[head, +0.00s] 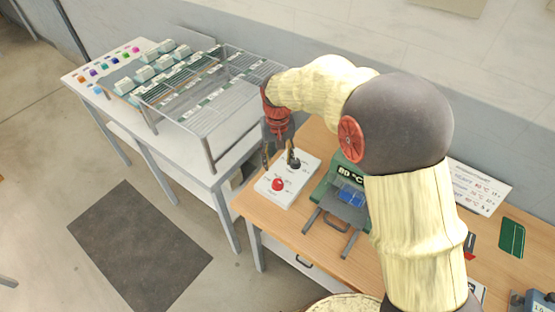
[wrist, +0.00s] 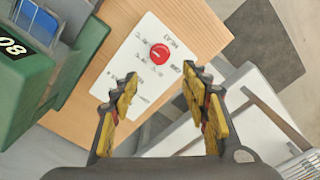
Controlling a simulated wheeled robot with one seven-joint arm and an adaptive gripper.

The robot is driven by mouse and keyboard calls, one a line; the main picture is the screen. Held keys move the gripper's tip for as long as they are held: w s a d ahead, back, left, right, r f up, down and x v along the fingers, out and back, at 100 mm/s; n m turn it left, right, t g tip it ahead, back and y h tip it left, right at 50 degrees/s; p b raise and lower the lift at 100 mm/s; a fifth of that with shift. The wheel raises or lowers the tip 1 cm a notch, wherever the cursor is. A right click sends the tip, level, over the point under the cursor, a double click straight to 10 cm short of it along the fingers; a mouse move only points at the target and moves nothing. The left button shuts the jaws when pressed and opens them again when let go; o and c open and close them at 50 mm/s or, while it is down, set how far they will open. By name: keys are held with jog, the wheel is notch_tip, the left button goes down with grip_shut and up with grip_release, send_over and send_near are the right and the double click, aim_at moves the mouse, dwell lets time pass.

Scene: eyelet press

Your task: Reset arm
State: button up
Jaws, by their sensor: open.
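My gripper (head: 279,158) is at the end of my arm, over the left end of the wooden bench, pointing down. In the wrist view its two yellow-padded fingers (wrist: 162,88) stand apart with nothing between them. The red knob also shows in the wrist view (wrist: 159,54), beyond the fingertips.
A green press (head: 325,185) with an "80 °C" display stands right of the plate, partly hidden by my arm. A white table (head: 205,170) with a clear-sided rack (head: 215,100) is at left. A printed card (head: 478,187) and a green piece (head: 511,238) lie at right.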

dwell(0.3)
jog(key=s+d+r+t+b, duration=0.2)
jog(key=s+d+r, duration=0.2)
jog(key=s, duration=0.5)
jog(key=s+d+r+t+b, duration=0.1)
jog(key=s+d+r+b, duration=0.2)
jog(key=s+d, duration=0.4)
jog(key=s+d+r+m+t+b, duration=0.1)
jog(key=s+d+r, duration=0.4)
jog(key=s, duration=0.6)
jog(key=shift+s+d+t+b, duration=0.25)
jog(key=shift+s+t+b, duration=0.1)
jog(key=shift+t+b, duration=0.45)
jog(key=shift+c, duration=0.2)
